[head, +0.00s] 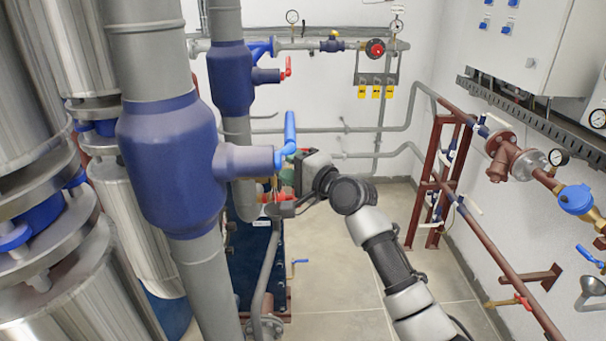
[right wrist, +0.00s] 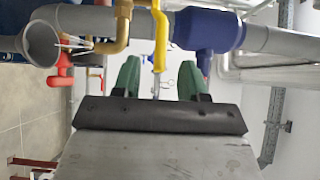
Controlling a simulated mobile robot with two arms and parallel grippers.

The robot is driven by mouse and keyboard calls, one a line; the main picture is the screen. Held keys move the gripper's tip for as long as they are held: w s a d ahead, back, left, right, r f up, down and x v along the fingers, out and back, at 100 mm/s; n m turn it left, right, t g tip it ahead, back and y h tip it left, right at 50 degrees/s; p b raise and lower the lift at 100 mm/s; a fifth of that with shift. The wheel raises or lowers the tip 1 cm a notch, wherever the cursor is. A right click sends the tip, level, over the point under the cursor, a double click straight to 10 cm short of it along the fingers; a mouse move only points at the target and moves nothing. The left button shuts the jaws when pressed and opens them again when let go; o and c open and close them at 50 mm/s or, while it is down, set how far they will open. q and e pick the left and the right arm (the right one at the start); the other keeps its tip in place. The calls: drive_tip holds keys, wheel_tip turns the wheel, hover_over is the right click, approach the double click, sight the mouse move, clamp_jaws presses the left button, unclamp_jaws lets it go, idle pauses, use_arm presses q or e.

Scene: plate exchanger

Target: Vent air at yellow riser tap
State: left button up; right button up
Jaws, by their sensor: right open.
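The yellow tap lever (right wrist: 160,38) shows in the right wrist view. It stands out between and beyond the two green fingers of my right gripper (right wrist: 160,72). The gripper is open, and no finger visibly touches the lever. A brass elbow pipe (right wrist: 121,35) is just left of the lever. In the head view my right gripper (head: 284,180) is beside the grey riser, below a blue lever (head: 290,133). Brass fittings (head: 266,186) show partly there, and the gripper hides much of the tap. My left gripper is not in view.
A large blue valve body (head: 170,160) on a grey pipe stands close on the left of my right gripper. A grey funnel (right wrist: 43,44) is near the brass pipe. A dark red pipe frame (head: 437,180) stands right of my arm. Floor between is clear (head: 335,275).

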drive_tip(key=shift+b+v, duration=0.4)
drive_tip(key=shift+v, duration=1.85)
